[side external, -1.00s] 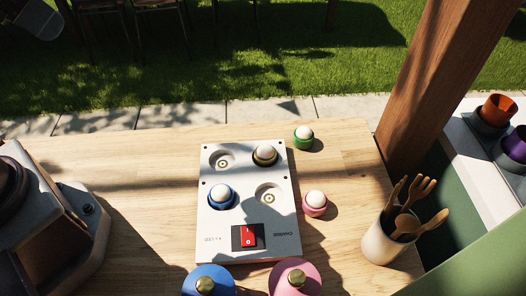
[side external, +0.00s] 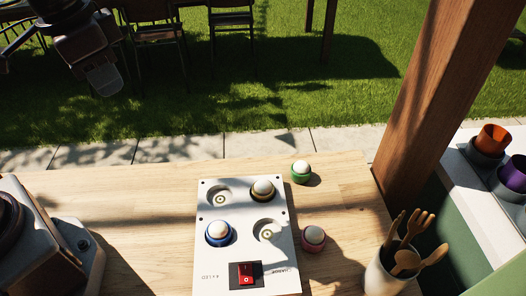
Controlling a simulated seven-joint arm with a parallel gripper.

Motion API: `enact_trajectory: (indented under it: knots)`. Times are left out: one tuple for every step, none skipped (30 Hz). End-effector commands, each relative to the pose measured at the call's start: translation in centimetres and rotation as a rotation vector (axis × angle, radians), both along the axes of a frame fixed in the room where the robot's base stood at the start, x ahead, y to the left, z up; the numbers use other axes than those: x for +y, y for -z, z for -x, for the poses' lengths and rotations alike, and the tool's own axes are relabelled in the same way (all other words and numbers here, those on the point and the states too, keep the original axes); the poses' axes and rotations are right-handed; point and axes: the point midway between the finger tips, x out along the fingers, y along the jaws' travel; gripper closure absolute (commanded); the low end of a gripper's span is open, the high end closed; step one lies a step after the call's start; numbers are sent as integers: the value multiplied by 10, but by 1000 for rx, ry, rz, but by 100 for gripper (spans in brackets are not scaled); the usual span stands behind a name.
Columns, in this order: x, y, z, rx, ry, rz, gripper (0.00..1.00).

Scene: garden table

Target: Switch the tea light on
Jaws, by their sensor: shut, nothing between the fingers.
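A white charger plate (side external: 242,206) with several round wells lies on the wooden table. A blue-based tea light (side external: 219,233) and an olive-brown-based one (side external: 262,190) sit in two wells; the other two wells are empty. A green-based tea light (side external: 301,172) and a pink-based one (side external: 312,238) stand on the table right of the plate. All have white domes, and I cannot tell whether any is lit. A red rocker switch (side external: 246,273) is at the plate's near end; its setting is unclear. My gripper (side external: 104,82) is shut and empty, raised at the upper left, away from everything.
A cream pot (side external: 389,272) of wooden utensils stands at the table's right. A thick wooden post (side external: 430,100) rises behind it. Orange (side external: 492,138) and purple (side external: 515,172) cups sit on a side shelf.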

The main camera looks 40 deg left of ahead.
Motion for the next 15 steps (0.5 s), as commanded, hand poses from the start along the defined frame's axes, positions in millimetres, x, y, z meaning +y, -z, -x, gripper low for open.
enact_trajectory:
  knots:
    - [-9, 10, -12, 39, 64, -16, 100]
    - [-14, 15, -19, 56, 105, -24, 100]
    - [-20, 22, -27, 78, 161, -35, 100]
    - [-25, 28, -34, 94, 205, -42, 100]
    - [-31, 34, -41, 108, 250, -50, 100]
    - [-38, 43, -49, 128, 314, -58, 100]
    - [-44, 49, -55, 142, 364, -65, 100]
    - [-50, 57, -61, 156, 415, -69, 100]
    - [-58, 67, -69, 173, 485, -76, 100]
    - [-64, 75, -75, 187, 539, -80, 100]
    - [-70, 84, -80, 198, 594, -84, 100]
    - [-78, 95, -87, 212, 671, -88, 100]
    - [-85, 104, -92, 222, 730, -90, 100]
    - [-91, 113, -97, 231, 789, -90, 100]
    - [-100, 125, -103, 239, 868, -91, 100]
